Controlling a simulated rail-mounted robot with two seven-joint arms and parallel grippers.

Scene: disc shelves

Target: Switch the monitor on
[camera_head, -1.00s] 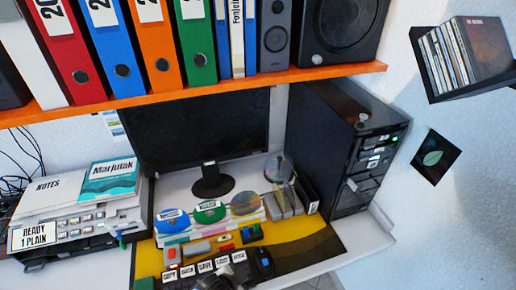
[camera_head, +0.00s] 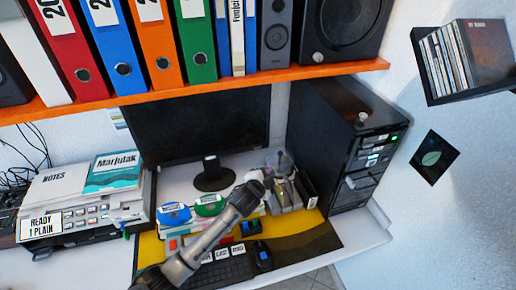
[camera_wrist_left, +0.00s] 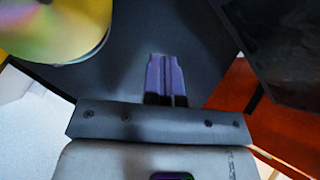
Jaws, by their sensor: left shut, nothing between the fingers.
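The monitor (camera_head: 195,118) stands at the back of the desk under the orange shelf. Its screen is dark, and its stand (camera_head: 214,182) shows below. I cannot make out a power button on it. My left arm crosses the keyboard and discs from the lower left. My left gripper (camera_head: 282,163) is in front of the monitor's lower right corner; I cannot tell whether it touches anything. In the left wrist view its two purple fingers (camera_wrist_left: 166,80) are together and empty, against a dark surface that I cannot name for sure. My right gripper is out of view.
A black computer tower (camera_head: 340,140) stands right of the monitor. The orange shelf (camera_head: 230,88) with binders and speakers hangs above. A printer (camera_head: 95,215) is at the left. A shiny disc (camera_wrist_left: 50,25) shows in the left wrist view. Discs and the keyboard (camera_head: 215,272) lie below my arm.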

